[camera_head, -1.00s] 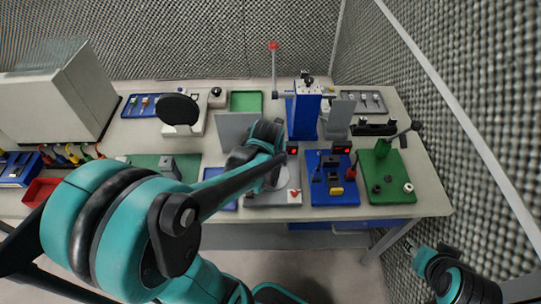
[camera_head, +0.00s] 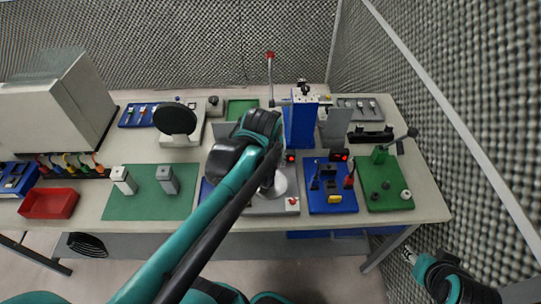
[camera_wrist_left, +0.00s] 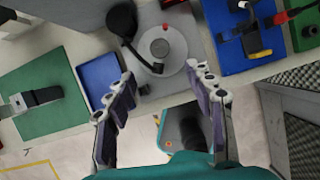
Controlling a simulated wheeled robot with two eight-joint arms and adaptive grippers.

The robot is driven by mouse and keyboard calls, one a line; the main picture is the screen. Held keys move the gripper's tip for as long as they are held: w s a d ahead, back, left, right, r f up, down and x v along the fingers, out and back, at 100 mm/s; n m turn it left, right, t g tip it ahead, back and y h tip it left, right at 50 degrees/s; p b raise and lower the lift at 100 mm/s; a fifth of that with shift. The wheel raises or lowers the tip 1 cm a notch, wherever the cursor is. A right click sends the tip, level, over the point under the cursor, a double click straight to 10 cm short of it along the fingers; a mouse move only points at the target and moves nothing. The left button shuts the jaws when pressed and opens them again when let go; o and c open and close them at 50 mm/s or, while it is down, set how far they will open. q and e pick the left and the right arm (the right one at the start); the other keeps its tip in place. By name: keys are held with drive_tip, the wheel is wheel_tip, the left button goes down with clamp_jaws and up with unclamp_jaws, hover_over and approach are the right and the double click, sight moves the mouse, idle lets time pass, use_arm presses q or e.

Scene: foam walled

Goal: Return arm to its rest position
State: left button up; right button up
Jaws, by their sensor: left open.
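My left arm (camera_head: 190,235) reaches from the lower left up over the middle of the bench. Its wrist stands above the grey fixture with a round disc (camera_head: 283,187), and the arm hides part of that fixture. My left gripper (camera_wrist_left: 158,88) is open and empty in the left wrist view. Its two fingers are wide apart, in front of the round disc (camera_wrist_left: 172,52) and beside a blue tray (camera_wrist_left: 101,78). My right gripper (camera_head: 410,256) hangs low at the right, off the bench; its fingers are too small to read.
The bench (camera_head: 430,200) carries a green mat (camera_head: 148,206) with two grey blocks, a red tray (camera_head: 49,203), a blue press (camera_head: 301,125), a blue board (camera_head: 331,201) and a green board (camera_head: 386,195). A foam wall (camera_head: 460,90) stands close on the right.

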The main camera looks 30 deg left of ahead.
use_arm(q)
drive_tip(key=s+d+f+n+t+h+b, duration=0.1)
drive_tip(key=s+d+f+n, duration=0.1)
drive_tip(key=n, duration=1.3)
drive_tip(key=s+d+f+n+t+b, duration=0.2)
drive_tip(key=s+d+n, duration=0.2)
drive_tip(key=n, duration=1.2)
drive_tip(key=d, duration=0.2)
drive_tip(key=shift+s+d+f+h, duration=0.2)
drive_tip(key=shift+d+h, duration=0.1)
drive_tip(key=shift+h, duration=0.1)
drive_tip(key=shift+w, duration=0.1)
